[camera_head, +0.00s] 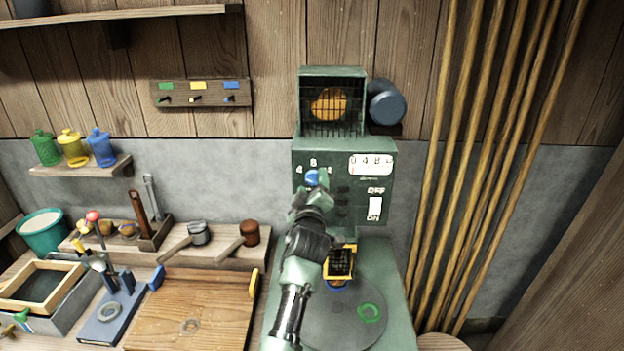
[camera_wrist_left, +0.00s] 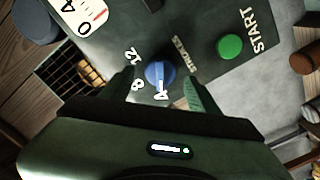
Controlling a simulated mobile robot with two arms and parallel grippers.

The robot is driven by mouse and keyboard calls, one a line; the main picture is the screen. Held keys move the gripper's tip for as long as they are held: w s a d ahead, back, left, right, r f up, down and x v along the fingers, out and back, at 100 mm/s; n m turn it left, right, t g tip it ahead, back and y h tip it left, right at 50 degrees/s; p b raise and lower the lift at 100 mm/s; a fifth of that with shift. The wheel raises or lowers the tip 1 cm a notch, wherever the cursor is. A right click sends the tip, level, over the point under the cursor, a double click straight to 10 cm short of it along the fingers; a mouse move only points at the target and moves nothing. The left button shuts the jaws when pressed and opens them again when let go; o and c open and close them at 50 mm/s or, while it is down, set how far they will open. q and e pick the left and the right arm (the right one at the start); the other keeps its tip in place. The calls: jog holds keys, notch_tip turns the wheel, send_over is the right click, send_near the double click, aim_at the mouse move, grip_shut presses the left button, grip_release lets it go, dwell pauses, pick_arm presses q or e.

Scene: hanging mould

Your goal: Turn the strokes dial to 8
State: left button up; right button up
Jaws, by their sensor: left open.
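The blue strokes dial (camera_wrist_left: 160,74) is on the green machine panel (camera_head: 345,150), with the labels 4, 8 and 12 around it. In the left wrist view its white mark seems to lie toward the 4. In the head view the dial (camera_head: 312,177) shows just above my left gripper (camera_head: 313,188). In the wrist view my left gripper (camera_wrist_left: 161,82) is open, one finger on each side of the dial. I cannot tell whether the fingers touch it. My right gripper is not in view.
A green START button (camera_wrist_left: 230,46) is beside the dial. The panel also has a counter (camera_head: 371,165) and an ON/OFF switch (camera_head: 375,206). A wire cage (camera_head: 333,105) stands above. Wooden poles (camera_head: 480,170) lean at the right. A wooden board (camera_head: 190,310) lies at left.

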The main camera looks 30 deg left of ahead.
pick_arm(q)
jog(key=shift+w+a, duration=0.35)
jog(key=shift+w, duration=0.25)
grip_shut()
